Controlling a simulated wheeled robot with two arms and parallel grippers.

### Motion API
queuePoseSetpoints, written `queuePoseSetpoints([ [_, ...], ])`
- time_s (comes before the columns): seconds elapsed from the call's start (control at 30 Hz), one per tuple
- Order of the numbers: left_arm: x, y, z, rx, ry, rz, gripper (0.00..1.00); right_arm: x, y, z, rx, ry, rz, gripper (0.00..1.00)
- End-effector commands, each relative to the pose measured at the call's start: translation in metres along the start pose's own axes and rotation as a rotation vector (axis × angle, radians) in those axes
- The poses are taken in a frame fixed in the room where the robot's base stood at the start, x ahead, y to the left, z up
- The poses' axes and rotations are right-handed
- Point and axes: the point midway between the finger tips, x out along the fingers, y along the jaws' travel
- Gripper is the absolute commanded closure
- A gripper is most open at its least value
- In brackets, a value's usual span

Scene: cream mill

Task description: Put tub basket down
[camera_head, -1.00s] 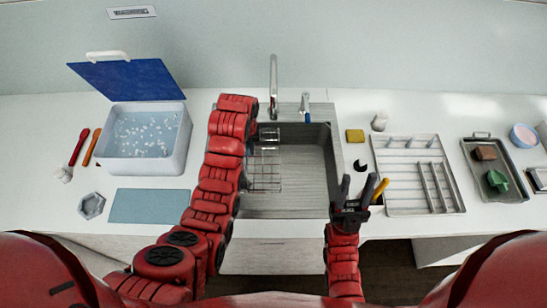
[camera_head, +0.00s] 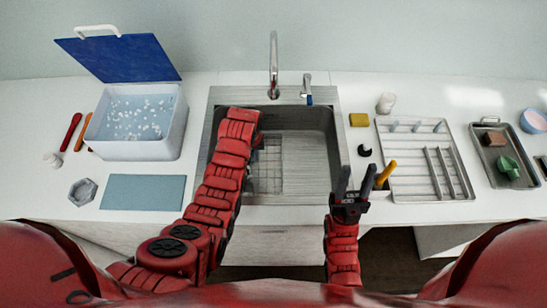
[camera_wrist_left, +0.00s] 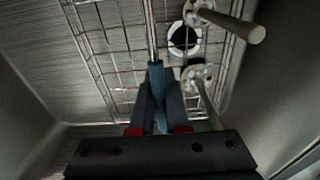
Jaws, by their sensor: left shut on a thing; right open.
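The tub basket is a wire mesh basket with a blue-grey grip on its upright handle. In the head view the basket (camera_head: 267,172) is low inside the sink (camera_head: 305,165), partly hidden by my left arm. In the left wrist view the basket's wire mesh (camera_wrist_left: 115,60) lies below my left gripper (camera_wrist_left: 157,100), which is shut on the grip. I cannot tell whether the basket touches the sink floor. My left fingers are hidden in the head view. My right gripper (camera_head: 355,182) is open over the front right edge of the sink.
Two pale-handled tools (camera_wrist_left: 240,27) with round heads lie over the mesh, near a round drain (camera_wrist_left: 184,38). The faucet (camera_head: 273,65) stands behind the sink. An open tub (camera_head: 140,145) stands left, with a blue mat (camera_head: 143,192) in front. A rack (camera_head: 425,165) and yellow-handled tool (camera_head: 386,172) are right.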

Motion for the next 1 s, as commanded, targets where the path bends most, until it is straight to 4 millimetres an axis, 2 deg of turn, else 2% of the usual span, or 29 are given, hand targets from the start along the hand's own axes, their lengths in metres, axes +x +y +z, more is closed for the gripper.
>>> queuePoseSetpoints([
  [0.2, -0.001, 0.022, 0.000, 0.002, 0.000, -0.002, 1.00, 0.000, 0.000, 0.000, 0.000, 0.000, 0.000, 0.55],
  [0.47, 0.000, 0.037, 0.000, 0.002, -0.001, -0.001, 1.00, -0.001, 0.000, 0.000, 0.000, 0.000, 0.000, 0.55],
  [0.77, -0.002, 0.070, -0.002, 0.002, 0.005, 0.000, 1.00, -0.004, 0.000, 0.001, 0.000, 0.000, 0.000, 0.55],
  [0.9, 0.010, 0.069, 0.001, 0.000, -0.002, -0.003, 1.00, -0.007, 0.000, 0.001, 0.000, 0.000, 0.000, 0.55],
  [1.0, 0.012, 0.069, 0.001, 0.000, -0.001, -0.003, 1.00, -0.007, 0.000, 0.001, 0.000, 0.000, 0.000, 0.55],
])
